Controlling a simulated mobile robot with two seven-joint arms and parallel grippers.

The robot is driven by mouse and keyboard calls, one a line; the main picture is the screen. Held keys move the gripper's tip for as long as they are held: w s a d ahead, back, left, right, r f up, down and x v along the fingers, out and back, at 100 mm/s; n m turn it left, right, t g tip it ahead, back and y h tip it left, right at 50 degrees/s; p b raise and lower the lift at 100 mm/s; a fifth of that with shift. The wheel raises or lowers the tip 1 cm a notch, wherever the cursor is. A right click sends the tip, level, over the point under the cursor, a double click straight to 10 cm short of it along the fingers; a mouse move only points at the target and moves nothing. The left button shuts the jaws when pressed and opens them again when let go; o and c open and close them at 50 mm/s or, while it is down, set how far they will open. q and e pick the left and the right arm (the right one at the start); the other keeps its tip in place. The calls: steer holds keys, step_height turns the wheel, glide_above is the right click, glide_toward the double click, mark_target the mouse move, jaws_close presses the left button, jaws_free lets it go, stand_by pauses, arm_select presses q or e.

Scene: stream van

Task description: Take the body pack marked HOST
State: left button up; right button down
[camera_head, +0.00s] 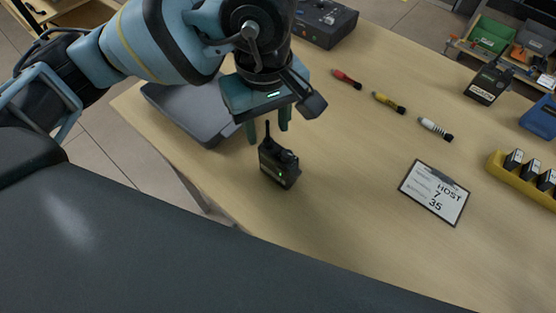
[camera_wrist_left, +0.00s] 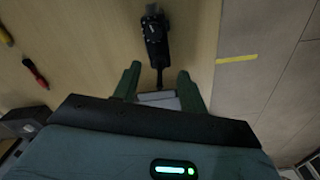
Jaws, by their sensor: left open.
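A black body pack (camera_head: 279,163) with a short antenna and a small green light stands on the wooden table in the head view. I cannot read a HOST label on it. My left gripper (camera_head: 267,128) is open just above and behind it, fingers pointing down. In the left wrist view, the pack (camera_wrist_left: 156,38) lies ahead of the two open green fingers (camera_wrist_left: 158,84), apart from them, its antenna pointing between them. A second black pack (camera_head: 487,84) with a white label stands at the table's far right. A clipboard (camera_head: 434,191) reads HOST 7 35. My right gripper is not in view.
A grey flat case (camera_head: 189,108) lies left of the pack. A dark device (camera_head: 325,22) stands at the back. Red (camera_head: 346,78), yellow (camera_head: 388,102) and white (camera_head: 435,128) connectors lie mid-table. A yellow holder (camera_head: 524,182) with batteries is at right. The table between pack and clipboard is clear.

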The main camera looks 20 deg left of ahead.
arm_select(q)
step_height(320, 180, down, 2)
steer(key=shift+f, duration=0.1)
jaws_close()
stand_by(0.4)
